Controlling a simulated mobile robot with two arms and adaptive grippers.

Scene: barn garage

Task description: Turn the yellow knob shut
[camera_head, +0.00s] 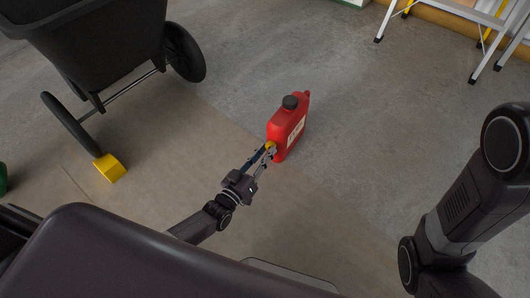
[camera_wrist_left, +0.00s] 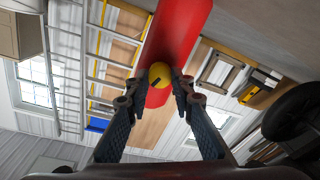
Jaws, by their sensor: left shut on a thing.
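The red canister (camera_wrist_left: 178,35) fills the upper middle of the left wrist view. My right arm shows at the right of the head view, but its gripper is out of frame.
A black wheeled cart (camera_head: 95,40) stands at the upper left, with a yellow block (camera_head: 109,168) by its wheel. A stepladder (camera_head: 490,35) stands at the upper right. The concrete floor (camera_head: 350,120) around the canister is clear.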

